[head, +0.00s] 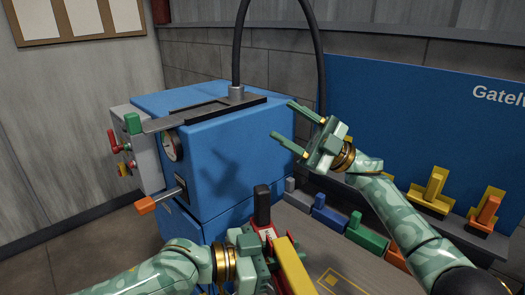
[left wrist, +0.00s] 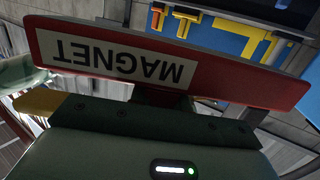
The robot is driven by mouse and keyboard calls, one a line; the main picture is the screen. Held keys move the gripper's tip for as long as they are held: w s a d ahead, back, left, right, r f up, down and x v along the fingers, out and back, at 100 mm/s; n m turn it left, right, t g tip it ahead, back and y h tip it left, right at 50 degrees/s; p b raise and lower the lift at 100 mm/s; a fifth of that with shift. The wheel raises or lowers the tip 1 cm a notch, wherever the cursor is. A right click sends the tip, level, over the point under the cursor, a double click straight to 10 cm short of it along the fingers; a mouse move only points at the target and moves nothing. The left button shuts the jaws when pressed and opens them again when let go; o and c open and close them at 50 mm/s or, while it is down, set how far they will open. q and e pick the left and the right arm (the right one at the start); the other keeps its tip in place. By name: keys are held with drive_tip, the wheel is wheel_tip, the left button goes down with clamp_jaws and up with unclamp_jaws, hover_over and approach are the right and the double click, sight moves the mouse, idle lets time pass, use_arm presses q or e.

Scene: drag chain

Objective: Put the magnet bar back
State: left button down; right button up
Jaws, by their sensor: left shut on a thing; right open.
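The magnet bar (head: 270,232) is red with a black upright part in the head view. In the left wrist view the bar (left wrist: 210,82) shows a pale label reading MAGNET, upside down. My left gripper (head: 255,242) is shut on it, above the bench at the bottom of the head view. The gripper partly hides the bar. My right gripper (head: 284,119) is open and empty, in front of the blue board and beside the blue machine's top right edge.
The blue machine (head: 225,150) has a black hose on top and an orange-tipped lever (head: 147,204). Coloured blocks, including a green one (head: 366,234), line the back of the grey bench. Yellow (head: 430,195) and orange pieces stand at right. A yellow outline (head: 340,282) marks the bench.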

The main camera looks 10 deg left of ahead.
drive_tip(key=s+a+f+n+g+h, duration=0.1)
drive_tip(key=s+a+n+g+h, duration=0.1)
drive_tip(key=s+a+g+h, duration=0.5)
use_arm(q)
drive_tip(key=shift+a, duration=0.1)
use_arm(e)
drive_tip(key=m+t+h, duration=0.9)
drive_tip(key=t+h, duration=0.1)
drive_tip(key=h, duration=0.7)
approach(262, 204)
drive_tip(key=shift+w+a+r, duration=0.2)
drive_tip(key=shift+w+a, duration=0.05)
drive_tip(key=shift+w, duration=0.5)
drive_tip(key=shift+f, duration=0.3)
wheel_tip(262, 204, down, 11)
drive_tip(key=shift+w+f, duration=0.1)
